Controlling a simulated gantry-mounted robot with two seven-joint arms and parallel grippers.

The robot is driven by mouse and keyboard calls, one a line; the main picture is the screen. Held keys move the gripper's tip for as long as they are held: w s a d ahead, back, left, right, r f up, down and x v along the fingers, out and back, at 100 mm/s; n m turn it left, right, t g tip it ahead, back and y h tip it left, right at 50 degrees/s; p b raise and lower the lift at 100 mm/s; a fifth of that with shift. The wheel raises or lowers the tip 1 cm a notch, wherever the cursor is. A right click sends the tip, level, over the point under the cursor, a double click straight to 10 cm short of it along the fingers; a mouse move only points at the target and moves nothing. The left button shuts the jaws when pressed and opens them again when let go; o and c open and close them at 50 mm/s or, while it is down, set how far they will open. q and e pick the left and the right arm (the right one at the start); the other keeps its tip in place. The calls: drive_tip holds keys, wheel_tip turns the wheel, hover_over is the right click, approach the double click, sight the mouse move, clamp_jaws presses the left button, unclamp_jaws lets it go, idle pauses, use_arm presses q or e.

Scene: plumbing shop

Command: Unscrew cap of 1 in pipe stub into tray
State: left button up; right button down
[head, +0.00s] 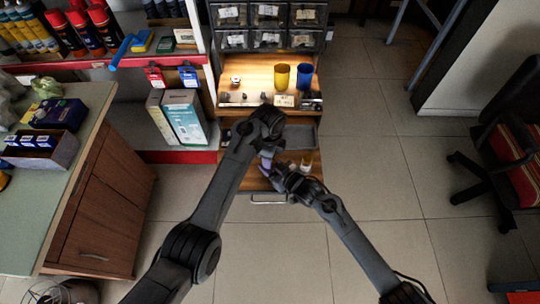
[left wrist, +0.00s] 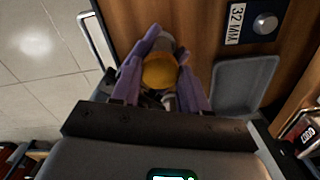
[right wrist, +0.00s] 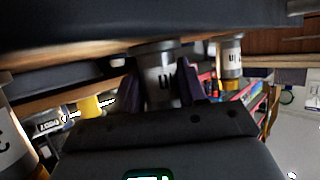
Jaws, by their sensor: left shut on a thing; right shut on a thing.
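My left gripper (head: 266,160) is shut on a yellow-orange cap (left wrist: 160,72) between its purple fingers in the left wrist view. A grey end shows just past the cap. My right gripper (head: 279,174) is shut on a grey pipe stub (right wrist: 157,72) with dark lettering in the right wrist view. The lettering is only partly readable. The two grippers are close together over the wooden board in the head view, and they hide the stub there. A shallow grey tray (left wrist: 246,88) lies beside the left gripper in the left wrist view and looks empty.
Another grey stub with a yellow end (right wrist: 230,62) stands near the right gripper. Part of one more (right wrist: 12,135) shows at the left edge. A yellow cup (head: 282,76) and a blue cup (head: 304,76) stand on the shelf behind. Open floor lies to the right.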

use_arm(q)
drive_tip(key=shift+n, duration=0.8)
drive_tip(key=o, duration=1.2)
drive_tip(key=shift+c, duration=0.2)
